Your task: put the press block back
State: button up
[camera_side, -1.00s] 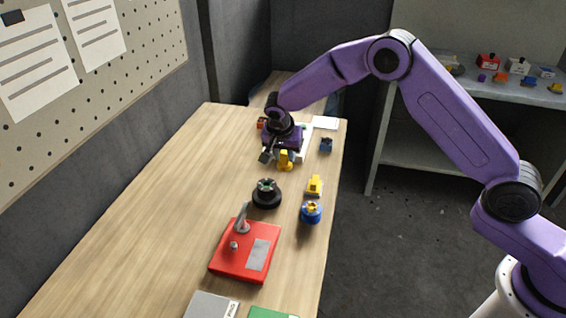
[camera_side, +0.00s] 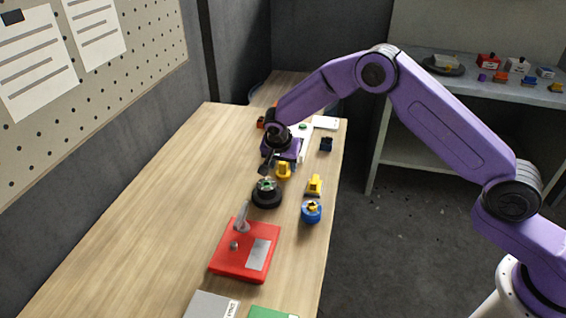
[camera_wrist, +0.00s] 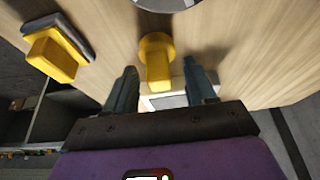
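A yellow piece with a broad round end and a narrower block end (camera_side: 284,171) stands on the wooden table just in front of my gripper. In the wrist view the yellow piece (camera_wrist: 156,58) lies between the fingertips, with a gap on both sides. My gripper (camera_wrist: 161,78) is open. In the side view my gripper (camera_side: 277,163) is low over the table, partly hidden by its own wrist. A second yellow block on a grey plate (camera_side: 314,186) stands nearer the camera; it also shows in the wrist view (camera_wrist: 55,55). I cannot tell which yellow piece is the press block.
A black round base with a green top (camera_side: 266,194) stands close in front. A blue round piece (camera_side: 311,212) and a red box with a grey lever (camera_side: 245,251) stand nearer. A small dark blue block (camera_side: 326,144) is near the right edge. The table's left is clear.

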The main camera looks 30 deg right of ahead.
jog(key=v, duration=1.2)
jog(key=shift+r, duration=0.2)
jog(key=s+d+r+n+g+y, duration=0.1)
jog(key=s+r+n, duration=0.3)
jog(key=s, duration=0.5)
jog(key=s+d+r+n+y, duration=0.1)
jog(key=s+r+n, duration=0.1)
jog(key=s+n, duration=0.6)
jog(key=s+d+n+g, duration=0.1)
jog(key=s+d+n, duration=0.3)
jog(key=s, duration=0.8)
jog(key=s+d+n+g+y, duration=0.1)
jog(key=s+d+n, duration=0.4)
jog(key=s, duration=0.7)
jog(key=d, duration=0.2)
jog(key=shift+s+d+f+n, duration=0.25)
jog(key=shift+d+f+n, duration=0.05)
jog(key=shift+d, duration=0.05)
